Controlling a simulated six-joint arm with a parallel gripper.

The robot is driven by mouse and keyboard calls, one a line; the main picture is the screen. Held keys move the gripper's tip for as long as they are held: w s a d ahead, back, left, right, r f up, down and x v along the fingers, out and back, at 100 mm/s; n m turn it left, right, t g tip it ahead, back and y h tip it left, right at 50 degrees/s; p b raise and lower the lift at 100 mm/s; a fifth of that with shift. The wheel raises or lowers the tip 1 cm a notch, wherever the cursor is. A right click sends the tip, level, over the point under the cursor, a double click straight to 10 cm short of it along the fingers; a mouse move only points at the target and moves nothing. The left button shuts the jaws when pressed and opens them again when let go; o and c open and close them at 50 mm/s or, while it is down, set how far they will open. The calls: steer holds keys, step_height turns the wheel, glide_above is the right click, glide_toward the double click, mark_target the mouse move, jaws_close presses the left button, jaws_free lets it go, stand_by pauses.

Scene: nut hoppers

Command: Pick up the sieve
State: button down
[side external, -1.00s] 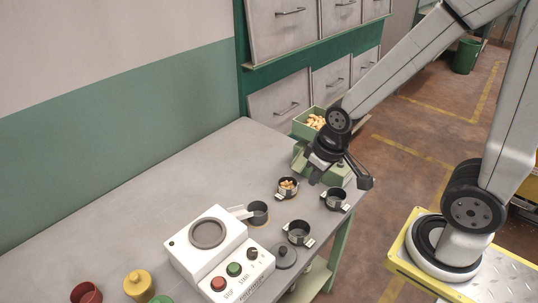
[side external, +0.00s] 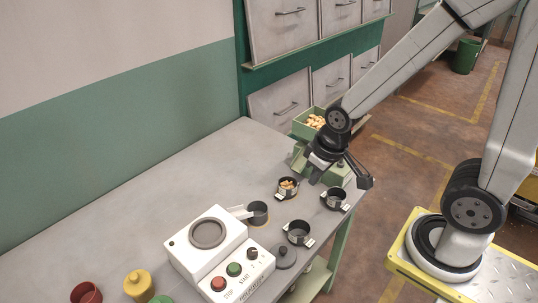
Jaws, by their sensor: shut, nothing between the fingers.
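I cannot tell for sure which item is the sieve. Several small dark round vessels stand on the grey bench. One with nuts in it (side external: 288,193) is left of my gripper, an empty one (side external: 336,199) is to its lower right, and another empty one (side external: 299,238) is nearer the camera. A dark cup (side external: 258,217) stands beside the white machine. My gripper (side external: 315,180) is shut and empty, pointing down in front of the green hopper, apart from the vessels as far as I can see.
The green hopper (side external: 300,130) holds nuts at the back right. The white machine (side external: 205,255) with round plate and buttons stands in front, a dark lid (side external: 285,258) beside it. Red (side external: 86,295) and yellow (side external: 138,285) containers are front left. The bench's left (side external: 150,200) is clear.

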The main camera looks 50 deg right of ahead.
jaws_free()
steer(key=shift+s, duration=0.1)
